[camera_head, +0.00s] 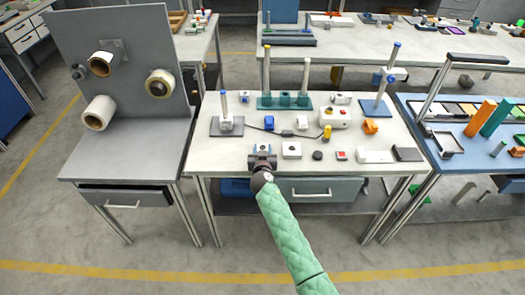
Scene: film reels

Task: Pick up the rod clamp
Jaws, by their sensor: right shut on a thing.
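My right gripper (262,158) is at the front edge of the middle white table, left of centre. Its green padded arm reaches up from the bottom of the picture. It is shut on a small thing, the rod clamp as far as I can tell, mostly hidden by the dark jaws. My left gripper is not in view.
The middle table (209,153) holds a grey base with a post (226,124), a teal rack with posts (284,101), a white box (291,150) and a black puck (318,155). A grey stand with rolls (130,40) is at left.

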